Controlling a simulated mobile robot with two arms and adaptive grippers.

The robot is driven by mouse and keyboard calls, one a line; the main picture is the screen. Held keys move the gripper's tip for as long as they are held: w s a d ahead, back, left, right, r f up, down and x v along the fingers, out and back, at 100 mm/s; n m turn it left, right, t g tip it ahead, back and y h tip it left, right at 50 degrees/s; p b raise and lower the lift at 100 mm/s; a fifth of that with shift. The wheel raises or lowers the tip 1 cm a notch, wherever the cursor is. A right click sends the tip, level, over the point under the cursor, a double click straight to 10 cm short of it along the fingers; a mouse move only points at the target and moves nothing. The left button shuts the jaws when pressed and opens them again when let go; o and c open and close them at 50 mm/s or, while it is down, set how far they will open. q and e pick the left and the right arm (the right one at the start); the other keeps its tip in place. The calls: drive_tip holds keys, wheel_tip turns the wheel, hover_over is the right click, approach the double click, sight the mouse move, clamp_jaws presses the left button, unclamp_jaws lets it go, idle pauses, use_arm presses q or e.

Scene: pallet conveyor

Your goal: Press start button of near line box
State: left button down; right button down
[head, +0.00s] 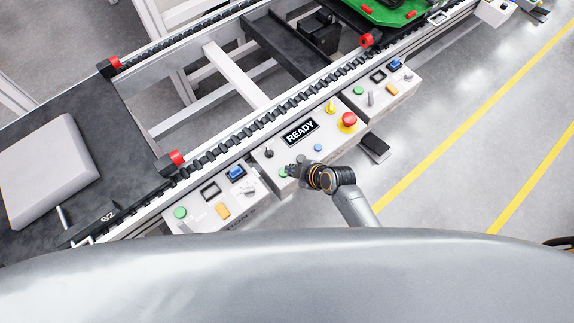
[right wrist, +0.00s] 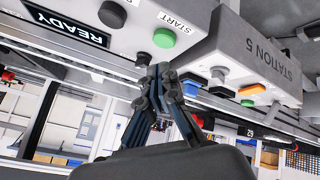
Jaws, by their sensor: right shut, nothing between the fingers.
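A light grey control box (head: 272,154) with a READY display (head: 300,132) is mounted along the conveyor's side. Its green button (head: 283,173) is partly beside my right gripper in the head view. In the right wrist view the green button (right wrist: 164,38) sits next to a START label (right wrist: 174,22). My right gripper (head: 291,170) is shut and empty, with its fingertips (right wrist: 159,70) close to the button. I cannot tell whether they touch it. The box also carries a red mushroom button (head: 349,119), a blue button (head: 318,148) and a black knob (head: 268,153). My left gripper is not in view.
A station box (head: 207,204) labelled STATION 5 adjoins on the left, with its own green button (head: 180,212). Another box (head: 387,90) stands to the right. A grey block (head: 48,170) lies on the conveyor at left. Floor with yellow lines (head: 440,150) is clear at right.

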sight(281, 170)
wheel_tip(281, 170, up, 6)
drive_tip(key=w+a+n+y, duration=0.1)
drive_tip(key=w+a+n, duration=0.1)
drive_tip(key=shift+p, duration=0.35)
drive_tip(key=shift+f, duration=0.2)
wheel_tip(281, 170, down, 9)
drive_tip(key=b, duration=0.8)
drive_tip(key=shift+d+r, duration=0.1)
drive_tip(key=shift+r, duration=0.05)
idle(0.6)
drive_tip(key=shift+f+b, duration=0.3)
drive_tip(key=shift+f, duration=0.05)
drive_tip(key=shift+f+b, duration=0.55)
drive_tip(key=shift+f, duration=0.05)
idle(0.6)
idle(0.4)
drive_tip(key=shift+r+p, duration=0.9)
drive_tip(key=shift+r, duration=0.1)
